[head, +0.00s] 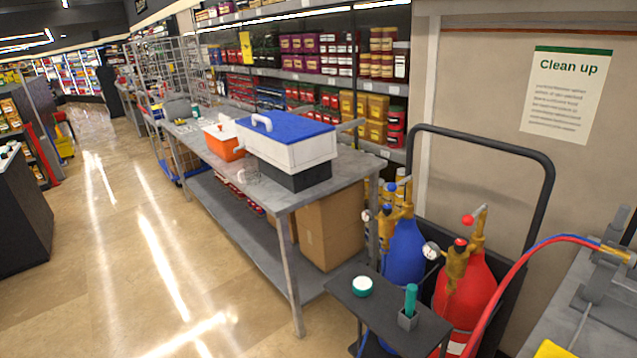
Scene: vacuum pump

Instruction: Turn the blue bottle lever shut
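The blue bottle (404,252) stands upright on a dark cart at the lower right, to the left of a red bottle (468,292). A brass-coloured valve (401,203) sits on top of the blue bottle. A small grey lever with a blue knob (391,187) shows at the valve's top. Whether it stands open or shut is too small to tell. A round gauge is at the valve's left. The red bottle has a similar valve (457,265) with a red-knobbed lever (468,220). The lower blue bottle is partly hidden. My gripper is not in view.
The cart's black handle (545,170) arches behind the bottles. A small dark table (385,312) with a round tub (362,286) stands in front. Red and blue hoses (530,255) curve at the right. A long grey bench (345,180) is left. The floor (120,260) is clear.

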